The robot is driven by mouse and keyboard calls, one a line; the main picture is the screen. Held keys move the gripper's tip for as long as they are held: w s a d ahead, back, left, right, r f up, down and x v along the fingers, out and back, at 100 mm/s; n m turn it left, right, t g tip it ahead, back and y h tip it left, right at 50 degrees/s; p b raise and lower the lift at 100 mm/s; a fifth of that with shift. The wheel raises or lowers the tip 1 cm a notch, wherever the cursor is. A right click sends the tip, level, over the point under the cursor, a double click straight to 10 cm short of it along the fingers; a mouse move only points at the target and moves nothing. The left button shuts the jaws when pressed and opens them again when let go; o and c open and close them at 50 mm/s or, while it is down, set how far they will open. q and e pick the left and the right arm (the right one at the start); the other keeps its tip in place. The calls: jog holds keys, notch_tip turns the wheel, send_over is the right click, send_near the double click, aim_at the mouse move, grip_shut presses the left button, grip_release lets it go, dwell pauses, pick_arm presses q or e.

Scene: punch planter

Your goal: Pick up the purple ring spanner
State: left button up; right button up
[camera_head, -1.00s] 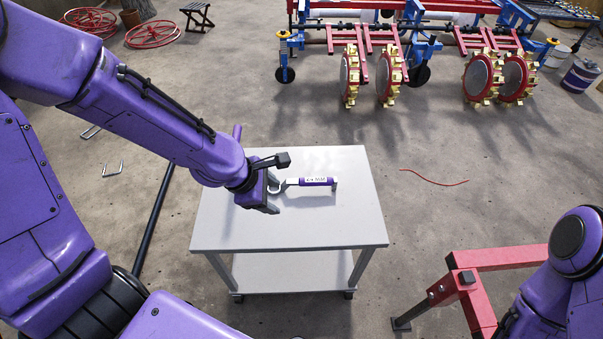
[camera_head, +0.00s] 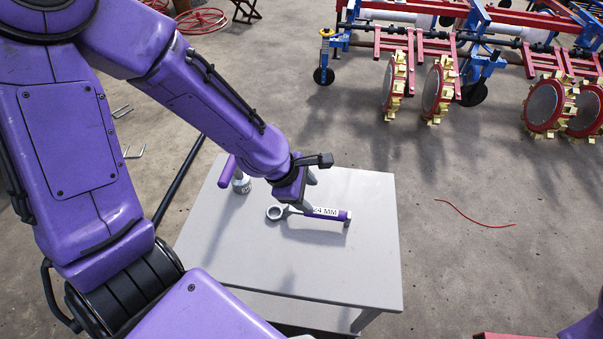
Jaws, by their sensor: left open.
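The purple ring spanner (camera_head: 341,215) lies on the grey cart top (camera_head: 368,270). Its pale ring end (camera_head: 275,212) points left, and its purple handle with a white "24 MM" label points right. My left gripper (camera_head: 309,195) is open at the spanner's shaft, between the ring and the label. One finger shows in front of the shaft and hides part of it; the other shows behind. I cannot tell whether either finger touches it. My right gripper is out of view.
A small pale container (camera_head: 241,184) stands at the cart's back left, beside a purple rod-like part (camera_head: 228,170). The cart top in front of the spanner is clear. The red and blue planter (camera_head: 440,85) stands behind, and a red wire (camera_head: 475,217) lies on the floor.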

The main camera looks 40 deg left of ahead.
aim_at(320, 211)
pick_arm(q)
jog(key=b+x, duration=0.1)
jog(key=x, duration=0.3)
jog(key=b+x, duration=0.2)
jog(key=x, duration=0.2)
jog(key=s+b+x, duration=0.1)
jog(key=b+x, duration=0.1)
jog(key=x, duration=0.3)
jog(key=shift+a+f, duration=0.35)
jog(key=shift+a, duration=0.05)
jog(key=shift+r, duration=0.1)
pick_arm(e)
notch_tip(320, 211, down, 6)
pick_arm(q)
grip_shut()
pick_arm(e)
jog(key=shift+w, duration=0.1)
pick_arm(q)
jog(key=shift+r, duration=0.1)
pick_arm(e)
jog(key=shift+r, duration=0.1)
